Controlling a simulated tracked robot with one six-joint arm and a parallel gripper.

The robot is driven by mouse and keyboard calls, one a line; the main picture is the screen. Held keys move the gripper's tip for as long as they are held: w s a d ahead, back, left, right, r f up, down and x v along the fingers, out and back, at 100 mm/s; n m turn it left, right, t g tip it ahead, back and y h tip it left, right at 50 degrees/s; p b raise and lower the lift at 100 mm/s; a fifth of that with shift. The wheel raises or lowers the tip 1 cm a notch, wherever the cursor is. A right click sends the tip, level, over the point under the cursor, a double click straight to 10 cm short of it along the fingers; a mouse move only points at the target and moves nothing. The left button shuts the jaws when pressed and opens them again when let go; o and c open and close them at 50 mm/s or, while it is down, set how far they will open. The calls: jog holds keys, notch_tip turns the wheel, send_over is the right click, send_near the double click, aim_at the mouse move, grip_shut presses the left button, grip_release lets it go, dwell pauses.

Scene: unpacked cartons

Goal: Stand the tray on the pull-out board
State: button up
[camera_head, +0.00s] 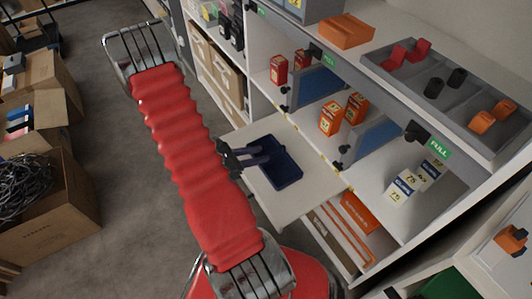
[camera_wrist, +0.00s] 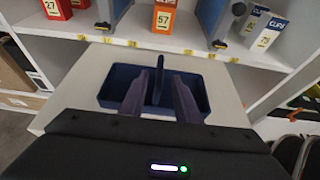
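The dark blue tray (camera_head: 287,174) lies flat on the white pull-out board (camera_head: 309,196), which sticks out from the shelf unit. In the wrist view, the tray (camera_wrist: 203,88) shows a thin upright handle or divider in its middle. My gripper (camera_head: 264,154) reaches over the tray from the left in the head view. In the wrist view, my gripper (camera_wrist: 159,76) has its two fingers apart, one on each side of the upright piece, with gaps visible. The fingers hide part of the tray's inside. I cannot tell how deep the fingertips sit in it.
Orange boxes (camera_head: 330,117) and white boxes (camera_head: 402,187) stand on the shelf behind the board, between blue dividers (camera_head: 371,141). A grey bin (camera_head: 440,92) with small parts sits on top. Cardboard cartons (camera_head: 48,215) stand at the left. The grey floor between is clear.

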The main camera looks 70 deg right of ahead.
jog(key=shift+v, duration=2.35)
jog(key=w+a+r+m+t+y, duration=0.25)
jog(key=w+a+r+m, duration=0.2)
jog(key=a+r, duration=0.35)
jog(key=w+a+r+m+t+y, duration=0.25)
jog(key=w+a+r, duration=0.25)
jog(key=a+r, duration=0.3)
jog(key=w+a+r+m+t+y, duration=0.1)
jog(key=a+r+t, duration=0.3)
jog(key=a, duration=0.7)
jog(key=w+a+r+m+t+y, duration=0.1)
jog(key=a+r+t+y, duration=0.3)
jog(key=a+r, duration=0.5)
jog(key=a+t, duration=0.1)
jog(key=a, duration=0.2)
jog(key=shift+w+r+m, duration=0.2)
jog(key=shift+r+m, duration=0.15)
jog(key=shift+m, duration=0.05)
